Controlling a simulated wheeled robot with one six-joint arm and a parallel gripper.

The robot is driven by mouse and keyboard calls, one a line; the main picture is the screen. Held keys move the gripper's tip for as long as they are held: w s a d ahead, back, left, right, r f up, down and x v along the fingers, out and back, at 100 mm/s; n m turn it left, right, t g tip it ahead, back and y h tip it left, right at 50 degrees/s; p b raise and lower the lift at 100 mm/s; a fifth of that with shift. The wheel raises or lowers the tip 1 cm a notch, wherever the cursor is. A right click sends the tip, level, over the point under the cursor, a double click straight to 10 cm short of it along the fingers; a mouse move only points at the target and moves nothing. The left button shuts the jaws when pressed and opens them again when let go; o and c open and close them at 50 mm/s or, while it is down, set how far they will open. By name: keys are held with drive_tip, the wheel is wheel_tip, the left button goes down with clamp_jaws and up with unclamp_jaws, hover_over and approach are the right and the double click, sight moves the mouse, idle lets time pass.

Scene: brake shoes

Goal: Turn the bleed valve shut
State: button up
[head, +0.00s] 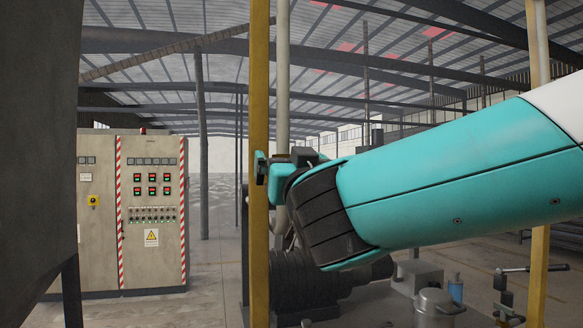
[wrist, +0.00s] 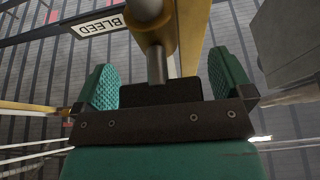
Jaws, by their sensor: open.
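The BLEED label (wrist: 98,26), white with black letters, shows at the upper left of the wrist view. Beside it is a brass-coloured valve body (wrist: 155,38) with a short grey stem (wrist: 156,66) pointing towards my gripper (wrist: 166,80). My gripper is open, with one teal ribbed finger on each side of the stem and a clear gap to both. A dark block lies at the stem's end; I cannot tell whether it is a handle or my palm. In the head view my gripper (head: 278,168) is beside the yellow post, and my arm hides the valve.
A yellow post (head: 259,90) and a grey pipe (head: 282,75) stand upright by my gripper. A control cabinet (head: 152,210) is at the left. Below my arm are a dark ribbed motor (head: 305,285), a lidded metal pot (head: 435,305) and a blue bottle (head: 455,288).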

drive_tip(key=b+v, duration=1)
drive_tip(key=v, duration=0.7)
drive_tip(key=shift+s, duration=0.2)
drive_tip(key=shift+f, duration=0.1)
drive_tip(key=w+d+f+g+h+p, duration=0.1)
drive_tip(key=w+d+f+g, duration=0.15)
drive_tip(key=f, duration=0.25)
drive_tip(key=w+d+f+g+h+p, duration=0.1)
drive_tip(key=d+f+g, duration=0.15)
drive_tip(key=f, duration=0.25)
drive_tip(key=w+d+f+g+h, duration=0.1)
drive_tip(key=f+g, duration=0.3)
drive_tip(key=f, duration=0.1)
drive_tip(key=s+d+f+n+g+p, duration=0.1)
drive_tip(key=s+d+f+n+g, duration=0.1)
drive_tip(key=s+f+g, duration=0.4)
drive_tip(key=s+d+f+n+g+y+p, duration=0.1)
drive_tip(key=s+f+g, duration=0.4)
drive_tip(key=s, duration=0.7)
drive_tip(key=shift+d+f+n+g+p, duration=0.35)
drive_tip(key=shift+d+n+g, duration=0.15)
drive_tip(key=shift+d+g, duration=0.4)
drive_tip(key=shift+d, duration=0.1)
